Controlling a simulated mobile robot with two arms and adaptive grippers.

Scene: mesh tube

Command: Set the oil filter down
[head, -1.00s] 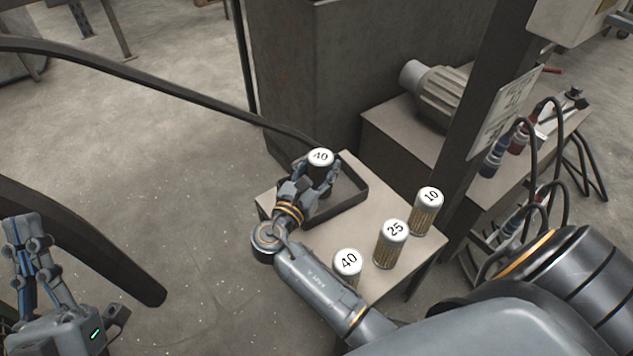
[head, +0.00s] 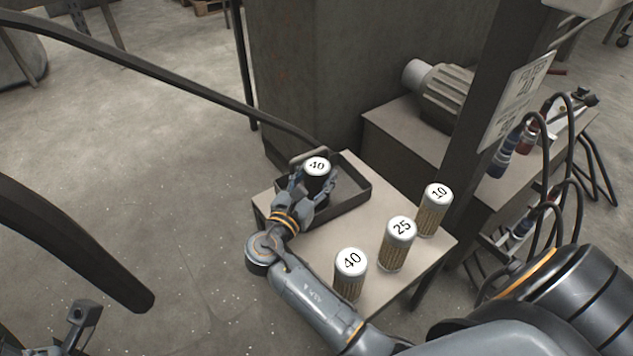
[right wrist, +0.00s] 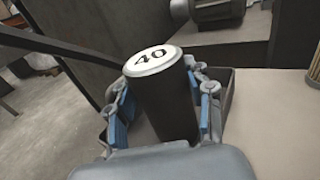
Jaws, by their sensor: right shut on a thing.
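A black oil filter with a white cap marked 40 (head: 317,167) is upright in my right gripper (head: 315,186), at the tray's far left end. The right wrist view shows the same dark filter (right wrist: 163,98) between the blue-padded fingers of the right gripper (right wrist: 163,112), shut on it. The dark shallow tray (head: 352,200) lies on the small table (head: 375,208). The filter's lower end is hidden, so I cannot tell whether it touches the tray floor. My left gripper (head: 80,318) shows only in part at the bottom left; its jaw opening is unclear.
A dark post (head: 490,110) and hoses rise beyond. A motor (head: 443,92) sits on the bench behind.

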